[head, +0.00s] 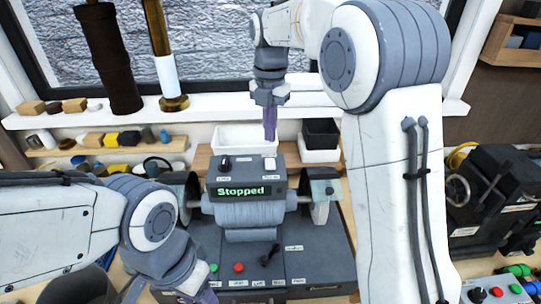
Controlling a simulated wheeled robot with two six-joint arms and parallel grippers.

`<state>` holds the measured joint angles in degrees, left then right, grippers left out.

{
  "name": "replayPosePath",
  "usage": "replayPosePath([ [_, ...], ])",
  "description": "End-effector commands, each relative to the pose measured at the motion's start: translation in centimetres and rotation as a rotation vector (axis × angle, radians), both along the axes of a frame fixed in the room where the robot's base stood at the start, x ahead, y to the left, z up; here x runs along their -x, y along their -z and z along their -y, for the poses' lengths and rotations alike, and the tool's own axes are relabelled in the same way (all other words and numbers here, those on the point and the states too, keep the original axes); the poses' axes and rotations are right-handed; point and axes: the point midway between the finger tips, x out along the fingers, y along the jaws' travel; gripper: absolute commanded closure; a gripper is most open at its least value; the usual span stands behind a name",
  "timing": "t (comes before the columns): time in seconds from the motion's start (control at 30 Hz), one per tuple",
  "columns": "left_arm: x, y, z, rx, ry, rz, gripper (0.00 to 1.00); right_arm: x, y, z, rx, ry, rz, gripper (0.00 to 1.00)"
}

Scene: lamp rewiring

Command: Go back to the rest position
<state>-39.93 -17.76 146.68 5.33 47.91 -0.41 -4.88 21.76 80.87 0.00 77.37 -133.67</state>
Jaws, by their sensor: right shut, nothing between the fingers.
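My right arm comes in from the right, tall in the picture, and bends over at the top. My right gripper (270,134) points down with its purple fingers together and nothing between them. It appears above and behind the grey machine (245,212), whose display reads "Stopped", in front of the white bin. My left arm comes in low from the left. My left gripper (207,296) is at the bottom edge, in front of the machine's base; its fingertips are cut off, so its opening cannot be told.
A white bin (238,138) and a black bin (321,133) stand behind the machine. A window sill (215,104) holds a dark brown column and a brass-and-white one. A dark lathe-like machine (500,185) and a button panel (497,290) are at the right.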

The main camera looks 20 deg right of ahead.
Motion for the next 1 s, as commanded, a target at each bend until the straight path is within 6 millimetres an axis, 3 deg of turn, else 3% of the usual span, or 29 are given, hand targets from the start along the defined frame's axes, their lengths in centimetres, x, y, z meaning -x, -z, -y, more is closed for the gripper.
replayPosePath([
  [0.13, 0.0, -1.1, 0.0, 0.000, 0.001, 0.000, 0.50, 0.0, -1.1, 0.0, 0.000, 0.000, 0.000, 1.00],
  [0.67, 0.0, -0.5, 0.0, 0.000, 0.001, 0.000, 0.50, 0.7, -0.4, -0.7, -0.002, 0.039, 0.001, 1.00],
  [0.77, 0.0, 0.4, 0.0, 0.000, 0.001, 0.000, 0.50, 2.1, 0.6, -2.3, -0.009, 0.133, 0.002, 1.00],
  [1.0, 0.0, 3.1, 0.0, 0.000, -0.002, 0.000, 0.50, 8.4, 4.5, -7.1, -0.031, 0.515, 0.000, 1.00],
])
